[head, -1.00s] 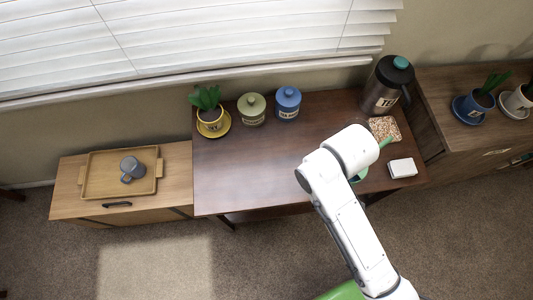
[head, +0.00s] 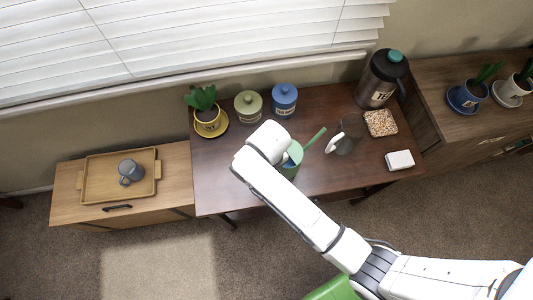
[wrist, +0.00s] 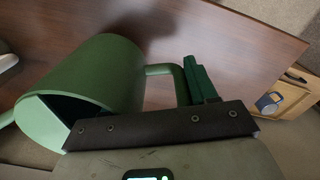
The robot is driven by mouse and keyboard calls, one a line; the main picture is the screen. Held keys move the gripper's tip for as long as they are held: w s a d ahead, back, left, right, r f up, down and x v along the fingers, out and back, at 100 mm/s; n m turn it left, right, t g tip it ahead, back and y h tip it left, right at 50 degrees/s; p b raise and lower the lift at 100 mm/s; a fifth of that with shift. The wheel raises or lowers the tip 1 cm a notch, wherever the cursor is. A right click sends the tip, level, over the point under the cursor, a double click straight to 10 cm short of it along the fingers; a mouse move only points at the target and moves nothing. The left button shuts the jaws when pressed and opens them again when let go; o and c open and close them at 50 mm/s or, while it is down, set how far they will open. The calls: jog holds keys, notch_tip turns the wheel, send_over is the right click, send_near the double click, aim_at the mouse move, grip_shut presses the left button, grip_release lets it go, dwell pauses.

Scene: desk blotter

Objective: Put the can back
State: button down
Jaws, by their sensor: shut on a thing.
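The can is a green watering can (head: 294,158) over the middle of the dark desk, its long spout pointing up and right in the head view. In the wrist view its open green body (wrist: 85,85) fills the left side, tilted in the picture. My gripper (wrist: 197,85) is shut on the can's handle (wrist: 162,71), which meets the dark green fingers. In the head view my white arm hides the fingers and part of the can. I cannot tell whether the can's base touches the desk.
On the desk (head: 235,165) stand a potted plant (head: 207,112), green canister (head: 248,106), blue canister (head: 284,100), dark flask (head: 382,78), dark pitcher (head: 346,142), granule-filled dish (head: 380,123) and white box (head: 400,160). A lower cabinet at left holds a tray (head: 92,168) with a mug (head: 131,171). The desk's left-front is clear.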

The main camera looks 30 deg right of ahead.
jog(key=shift+w+a+f, duration=0.1)
jog(key=shift+w+f, duration=0.1)
jog(key=shift+a+f, duration=0.1)
jog(key=shift+f, duration=1.55)
jog(key=shift+f, duration=0.15)
jog(key=shift+c, duration=1.6)
grip_release()
notch_tip(320, 180, up, 12)
jog(key=shift+r, duration=0.15)
